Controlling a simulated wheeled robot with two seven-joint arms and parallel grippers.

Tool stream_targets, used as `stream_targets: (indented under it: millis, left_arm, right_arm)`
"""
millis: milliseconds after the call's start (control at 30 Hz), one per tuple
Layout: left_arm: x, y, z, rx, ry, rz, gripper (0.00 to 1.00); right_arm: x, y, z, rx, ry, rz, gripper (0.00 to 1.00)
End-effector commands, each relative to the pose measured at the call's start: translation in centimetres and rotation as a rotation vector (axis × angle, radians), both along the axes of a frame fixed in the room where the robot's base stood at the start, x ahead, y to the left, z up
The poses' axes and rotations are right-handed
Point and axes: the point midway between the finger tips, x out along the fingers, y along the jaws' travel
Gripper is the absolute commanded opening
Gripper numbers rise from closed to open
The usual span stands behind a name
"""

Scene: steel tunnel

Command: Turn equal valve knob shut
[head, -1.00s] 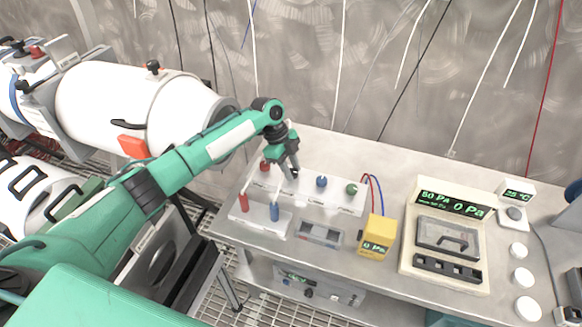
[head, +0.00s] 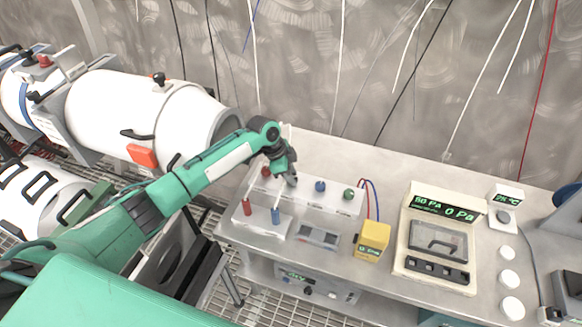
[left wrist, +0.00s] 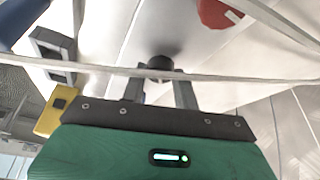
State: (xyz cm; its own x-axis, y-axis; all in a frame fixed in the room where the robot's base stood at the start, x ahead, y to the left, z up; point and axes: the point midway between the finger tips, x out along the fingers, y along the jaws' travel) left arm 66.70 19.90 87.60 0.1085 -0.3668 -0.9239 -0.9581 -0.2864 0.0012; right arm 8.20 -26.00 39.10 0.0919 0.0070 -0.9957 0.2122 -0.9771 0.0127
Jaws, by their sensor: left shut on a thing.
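A long white valve panel (head: 335,202) lies on the steel bench. It carries a red knob (head: 266,171), a blue knob (head: 320,185) and a green knob (head: 348,194). My left gripper (head: 291,181) reaches down between the red and blue knobs. In the left wrist view, a dark round knob (left wrist: 160,63) sits between the fingers of my left gripper (left wrist: 160,80), which is shut on it. A red knob (left wrist: 218,13) shows beyond it. The gripper hides the dark knob in the head view, and the panel labels are too small to read. My right gripper is out of view.
A yellow meter (head: 372,240) and a cream pressure gauge (head: 437,240) stand to the right. A white cable crosses close to the left wrist camera.

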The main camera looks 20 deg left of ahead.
Motion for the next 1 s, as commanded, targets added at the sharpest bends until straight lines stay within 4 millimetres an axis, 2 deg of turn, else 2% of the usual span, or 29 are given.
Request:
stream_targets:
  millis: [33,600,1000]
  left_arm:
    - [-0.1,0.0,0.6,0.000,0.000,0.045,0.08]
    - [-0.3,-0.2,0.7,-0.001,-0.001,0.587,0.08]
    - [-0.3,-0.4,0.5,-0.002,-0.001,0.906,0.08]
  right_arm:
    - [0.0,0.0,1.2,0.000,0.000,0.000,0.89]
    - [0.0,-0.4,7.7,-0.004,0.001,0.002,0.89]
    - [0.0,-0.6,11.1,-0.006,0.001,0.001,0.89]
